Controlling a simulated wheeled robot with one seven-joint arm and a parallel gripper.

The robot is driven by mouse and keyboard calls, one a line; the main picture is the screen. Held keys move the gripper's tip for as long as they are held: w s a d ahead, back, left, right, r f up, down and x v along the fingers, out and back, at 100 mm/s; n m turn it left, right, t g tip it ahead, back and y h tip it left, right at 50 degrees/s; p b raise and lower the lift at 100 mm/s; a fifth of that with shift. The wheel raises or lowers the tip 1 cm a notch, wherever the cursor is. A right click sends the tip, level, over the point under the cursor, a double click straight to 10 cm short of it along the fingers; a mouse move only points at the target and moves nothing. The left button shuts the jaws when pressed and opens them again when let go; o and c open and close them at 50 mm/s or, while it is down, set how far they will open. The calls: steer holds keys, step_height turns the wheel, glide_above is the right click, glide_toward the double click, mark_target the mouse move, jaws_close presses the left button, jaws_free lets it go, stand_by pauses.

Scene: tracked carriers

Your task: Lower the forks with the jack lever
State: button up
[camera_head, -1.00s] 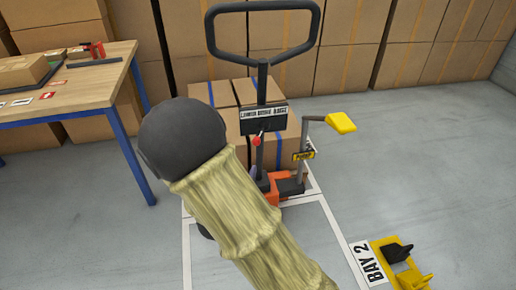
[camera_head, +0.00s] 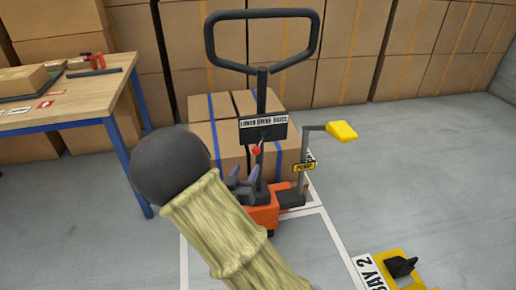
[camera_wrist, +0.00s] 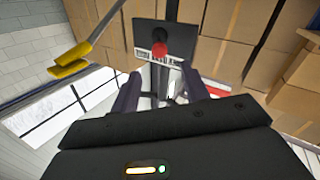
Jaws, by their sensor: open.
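The jack lever has a red knob (camera_head: 256,150) and stands just below a dark plate (camera_head: 263,127) lettered LOWER DRIVE RAISE on the pallet jack's handle column. The knob also shows in the wrist view (camera_wrist: 158,49), in front of the plate and above the gap between my fingers. My gripper (camera_head: 243,179) is open and empty, just below and left of the knob; its two fingers stand apart in the wrist view (camera_wrist: 160,86). The knob looks clear of both fingers. The jack's orange body (camera_head: 262,214) is below; the forks are hidden behind it and my arm.
Boxes (camera_head: 220,108) with blue straps stand behind the jack. A wooden table (camera_head: 75,95) is at left. A yellow floor stand (camera_head: 398,262) is at lower right.

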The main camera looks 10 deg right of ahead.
mark_target(258, 145)
steer(key=b+x, duration=0.2)
steer(key=x, duration=1)
steer(key=shift+w+d, duration=0.2)
steer(key=shift+w, duration=0.1)
jaws_close()
